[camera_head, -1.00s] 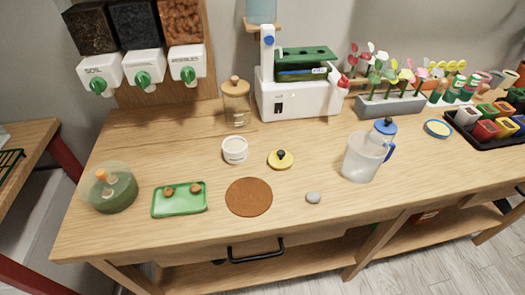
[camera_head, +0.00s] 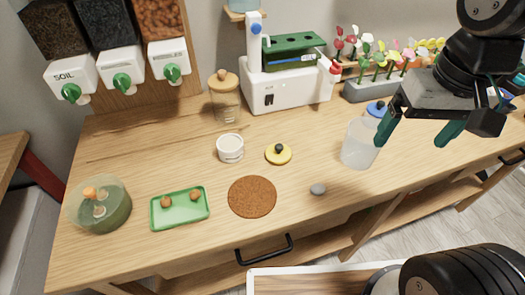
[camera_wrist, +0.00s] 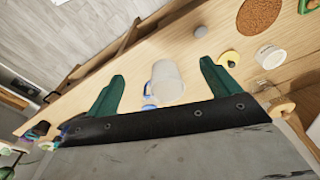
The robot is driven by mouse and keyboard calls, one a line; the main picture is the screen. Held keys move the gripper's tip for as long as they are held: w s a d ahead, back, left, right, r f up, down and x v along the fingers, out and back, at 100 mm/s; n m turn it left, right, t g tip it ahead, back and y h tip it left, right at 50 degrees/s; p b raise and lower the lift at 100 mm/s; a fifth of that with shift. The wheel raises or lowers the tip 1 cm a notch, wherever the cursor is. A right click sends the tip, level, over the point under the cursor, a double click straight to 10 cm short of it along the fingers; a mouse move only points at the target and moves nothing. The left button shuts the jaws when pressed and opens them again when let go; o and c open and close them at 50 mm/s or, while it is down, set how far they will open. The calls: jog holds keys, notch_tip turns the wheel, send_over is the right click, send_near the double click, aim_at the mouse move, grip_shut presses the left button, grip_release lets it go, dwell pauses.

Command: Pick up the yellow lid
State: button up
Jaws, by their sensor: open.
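The yellow lid (camera_head: 278,154) is a small round disc with a dark knob. It lies flat on the wooden table, right of the white cup and behind the brown cork mat. My gripper (camera_head: 418,130) hangs at the right of the head view, above and right of the lid, and apart from it. Its two green fingers are spread with nothing held. In the wrist view the gripper (camera_wrist: 160,88) is open, and the yellow lid (camera_wrist: 230,59) shows beyond the right finger, partly hidden by it.
A clear pitcher (camera_head: 360,145) stands between the lid and my gripper. Around the lid are the white cup (camera_head: 230,148), cork mat (camera_head: 252,196), grey stone (camera_head: 318,189) and white machine (camera_head: 287,85). A green tray (camera_head: 180,223) and a glass cloche (camera_head: 98,205) stand left.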

jog(key=w+a+f, duration=0.4)
jog(key=w+a, duration=0.3)
jog(key=w, duration=0.3)
jog(key=m+g, duration=0.1)
jog(key=m, duration=0.1)
send_over(280, 146)
jog(key=f, duration=0.8)
jog(key=shift+w+d+f, duration=0.1)
jog(key=shift+w+f, duration=0.1)
jog(key=shift+w, duration=0.15)
jog(key=f, duration=0.7)
jog(key=shift+s+f, duration=0.3)
jog(key=shift+f, duration=0.05)
jog(key=c, duration=1.1)
